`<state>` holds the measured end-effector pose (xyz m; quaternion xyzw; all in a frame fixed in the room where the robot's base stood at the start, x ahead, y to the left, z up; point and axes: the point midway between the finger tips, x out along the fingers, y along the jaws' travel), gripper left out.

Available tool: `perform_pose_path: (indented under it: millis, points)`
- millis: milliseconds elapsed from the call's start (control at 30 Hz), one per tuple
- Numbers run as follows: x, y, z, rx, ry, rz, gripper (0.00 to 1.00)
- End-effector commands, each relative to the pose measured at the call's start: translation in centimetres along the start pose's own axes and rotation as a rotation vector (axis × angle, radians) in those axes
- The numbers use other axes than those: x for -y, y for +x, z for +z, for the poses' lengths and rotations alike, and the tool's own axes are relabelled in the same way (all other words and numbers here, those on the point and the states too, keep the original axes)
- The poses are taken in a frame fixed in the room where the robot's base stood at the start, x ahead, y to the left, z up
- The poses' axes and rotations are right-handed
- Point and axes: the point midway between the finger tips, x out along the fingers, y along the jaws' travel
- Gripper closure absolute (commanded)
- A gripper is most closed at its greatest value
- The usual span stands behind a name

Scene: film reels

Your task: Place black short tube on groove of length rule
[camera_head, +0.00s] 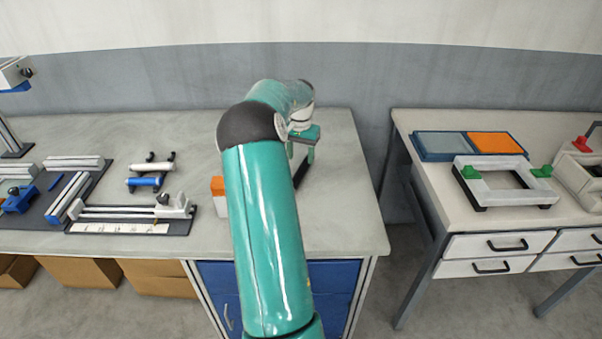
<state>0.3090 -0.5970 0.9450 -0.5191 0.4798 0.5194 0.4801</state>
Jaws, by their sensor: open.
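My gripper (302,155) is partly visible beyond my teal arm, low over the right part of the left bench; it is open, and its fingertips are mostly hidden. A dark strip shows beside it, too small and covered to identify. A length rule (120,228), a pale strip with marks, lies along the front of a dark base at the left, far from my gripper. A metal rod and a pale end block sit on that base. I cannot pick out a black short tube with certainty; my arm hides part of the bench.
A white roller (158,168) and a blue roller (146,182) rest on black supports. An orange and white block (218,190) stands left of my arm. The right table (460,215) holds a white frame (500,196), beyond a gap. The left bench's front right corner is clear.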

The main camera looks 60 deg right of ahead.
Motion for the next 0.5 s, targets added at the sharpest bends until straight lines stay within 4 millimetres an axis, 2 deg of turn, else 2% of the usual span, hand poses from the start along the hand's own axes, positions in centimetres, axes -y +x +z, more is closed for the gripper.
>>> perform_pose_path:
  millis: [267, 500]
  points:
    - [-0.1, 2.2, 0.0, 0.001, 0.000, 0.001, 0.48]
    - [-0.2, 5.7, -0.1, 0.002, 0.000, 0.002, 0.48]
